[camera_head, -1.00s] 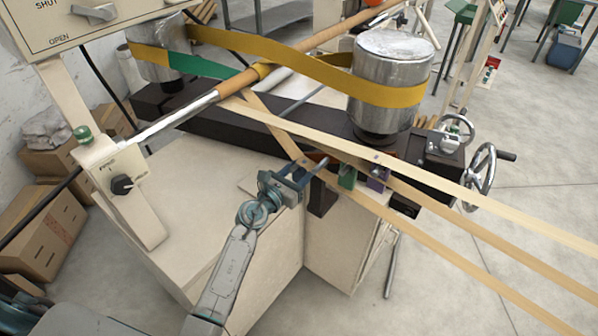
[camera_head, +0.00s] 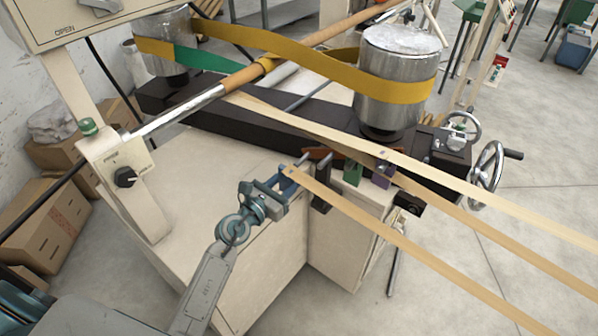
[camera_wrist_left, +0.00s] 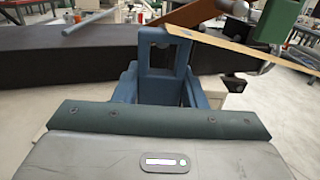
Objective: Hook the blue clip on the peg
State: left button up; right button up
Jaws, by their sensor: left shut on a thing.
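My left gripper (camera_head: 276,190) is shut on the blue clip (camera_head: 290,181), in front of the dark beam. In the left wrist view the clip (camera_wrist_left: 160,48) looks like an upright blue frame with an opening, between the gripper's fingers. A tan strip (camera_head: 400,245) runs from the clip to the lower right. A short grey rod (camera_head: 303,158), which looks like the peg, shows just beyond the clip. I cannot tell whether clip and rod touch. My right gripper is not in view.
Brown (camera_head: 318,153), green (camera_head: 353,173) and purple (camera_head: 383,176) pieces sit along the beam (camera_head: 230,120), right of the clip. Other pale strips cross above them. A metal roller (camera_head: 395,75) with a yellow belt stands behind. Handwheels (camera_head: 487,175) are at the right.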

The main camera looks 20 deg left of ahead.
pick_arm(q)
jog(key=r+v, duration=0.1)
jog(key=v, duration=0.9)
jog(key=shift+s, duration=0.3)
jog(key=shift+a+r, duration=0.1)
jog(key=shift+a, duration=0.05)
jog(key=b+v, duration=0.2)
jog(key=v, duration=0.6)
jog(key=shift+s, duration=0.25)
dwell(0.3)
jog(key=shift+r, duration=0.1)
dwell(0.4)
jog(key=shift+w, duration=0.1)
dwell(0.7)
